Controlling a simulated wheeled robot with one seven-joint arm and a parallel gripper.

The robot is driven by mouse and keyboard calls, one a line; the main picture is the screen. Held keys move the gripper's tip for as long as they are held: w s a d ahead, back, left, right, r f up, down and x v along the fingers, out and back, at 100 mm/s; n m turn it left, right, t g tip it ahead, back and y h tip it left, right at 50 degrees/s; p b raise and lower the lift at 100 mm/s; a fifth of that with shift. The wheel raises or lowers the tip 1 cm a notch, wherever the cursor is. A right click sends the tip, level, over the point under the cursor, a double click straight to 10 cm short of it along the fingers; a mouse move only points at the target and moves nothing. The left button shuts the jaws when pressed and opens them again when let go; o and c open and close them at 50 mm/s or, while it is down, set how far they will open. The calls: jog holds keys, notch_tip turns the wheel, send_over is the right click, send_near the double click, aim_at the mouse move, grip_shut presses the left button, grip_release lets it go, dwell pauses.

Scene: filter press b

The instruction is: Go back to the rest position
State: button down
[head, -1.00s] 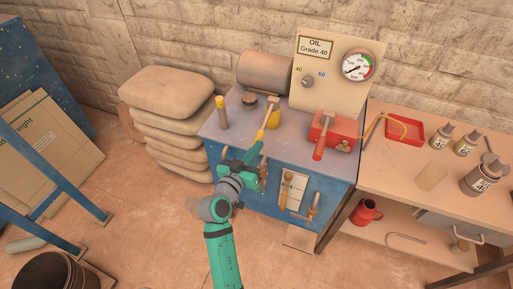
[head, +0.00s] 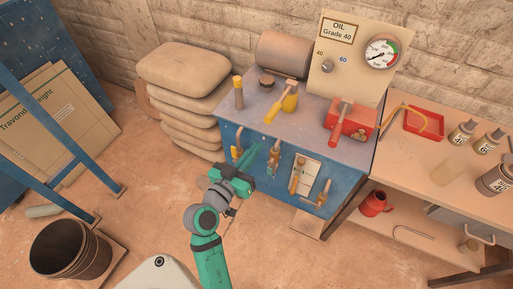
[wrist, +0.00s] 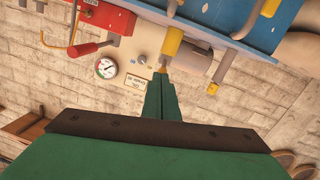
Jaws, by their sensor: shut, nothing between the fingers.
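My green gripper (head: 262,153) is shut and empty in front of the blue cabinet (head: 268,165) of the filter press. In the wrist view its closed fingers (wrist: 162,98) point up toward the machine, which appears upside down. The yellow-handled lever (head: 280,106) stands on the cabinet top, beyond the fingertips in the head view. The fingers look apart from it, though the gap is hard to judge. A red-handled lever on a red box (head: 357,119) is on the right of the top. The OIL Grade 40 panel (head: 352,85) with its gauge (head: 381,53) stands behind.
Several stacked sacks (head: 183,65) stand left of the cabinet. A workbench (head: 430,165) with bottles and a red tray (head: 424,122) is on the right. A dark bucket (head: 70,255) and a blue frame (head: 60,185) are at the left. Floor between them is clear.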

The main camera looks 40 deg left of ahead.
jog(key=shift+s, duration=0.2)
dwell(0.3)
jog(key=shift+a, duration=0.1)
jog(key=s+d+f+g, duration=0.1)
jog(key=s+d+f, duration=0.2)
jog(key=d+f, duration=0.45)
jog(key=s+d+f+g, duration=0.25)
jog(key=d+f, duration=0.35)
jog(key=d, duration=0.3)
jog(key=s+d+r+m+t+h, duration=0.1)
jog(key=s+d+r+m+h, duration=0.1)
jog(key=s+d, duration=0.6)
jog(key=s+d+r+m+t+h, duration=0.1)
jog(key=s+d+m+h, duration=0.1)
jog(key=s+d, duration=0.6)
jog(key=shift+d+r+m, duration=0.4)
jog(key=shift+d, duration=0.3)
